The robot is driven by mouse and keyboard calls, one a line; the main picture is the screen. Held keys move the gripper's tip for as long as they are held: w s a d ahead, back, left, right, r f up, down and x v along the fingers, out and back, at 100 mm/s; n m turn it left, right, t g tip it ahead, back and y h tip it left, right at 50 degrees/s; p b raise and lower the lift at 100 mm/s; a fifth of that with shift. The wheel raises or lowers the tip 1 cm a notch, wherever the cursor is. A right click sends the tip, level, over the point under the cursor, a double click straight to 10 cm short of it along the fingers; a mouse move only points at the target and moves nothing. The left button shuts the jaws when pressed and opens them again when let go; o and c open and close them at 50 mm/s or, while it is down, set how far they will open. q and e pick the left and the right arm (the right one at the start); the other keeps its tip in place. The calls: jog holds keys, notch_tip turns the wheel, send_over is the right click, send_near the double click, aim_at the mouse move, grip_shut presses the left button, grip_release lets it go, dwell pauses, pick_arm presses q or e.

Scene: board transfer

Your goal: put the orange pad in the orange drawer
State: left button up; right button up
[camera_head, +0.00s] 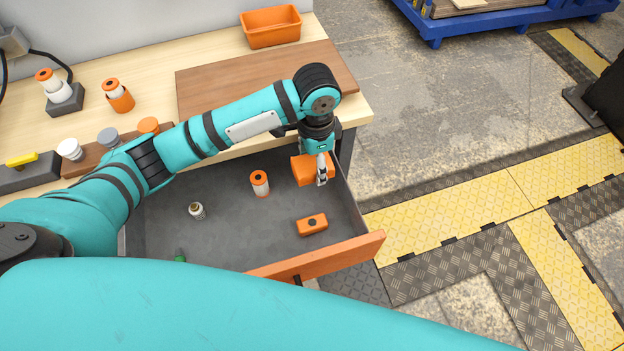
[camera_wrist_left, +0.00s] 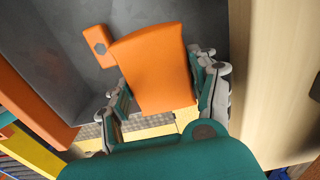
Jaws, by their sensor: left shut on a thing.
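The orange pad (camera_head: 305,170) is a thick block in my left gripper (camera_head: 322,178), over the far right corner of the open drawer. In the left wrist view, the pad (camera_wrist_left: 155,65) sits between the two fingers of the gripper (camera_wrist_left: 165,100), which are shut on it. The drawer has an orange front (camera_head: 335,256) and a grey inside; in the left wrist view its front (camera_wrist_left: 30,105) runs down the left side. I cannot tell whether the pad touches the drawer floor. My right gripper is not in view.
In the drawer are an orange block with a dark hole (camera_head: 312,224), an orange-topped roll (camera_head: 260,183), a small white bottle (camera_head: 197,210) and a green item (camera_head: 180,258). The wooden table (camera_head: 150,60) behind holds a brown board (camera_head: 260,75) and an orange bin (camera_head: 271,27).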

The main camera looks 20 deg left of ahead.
aim_at(315, 191)
pick_arm(q)
notch_tip(315, 191, down, 10)
jog(key=shift+r, duration=0.1)
dwell(0.4)
jog(key=o, duration=1.2)
jog(key=shift+f, duration=0.2)
jog(key=shift+c, duration=0.2)
notch_tip(315, 191, up, 12)
jog(key=shift+r, duration=0.2)
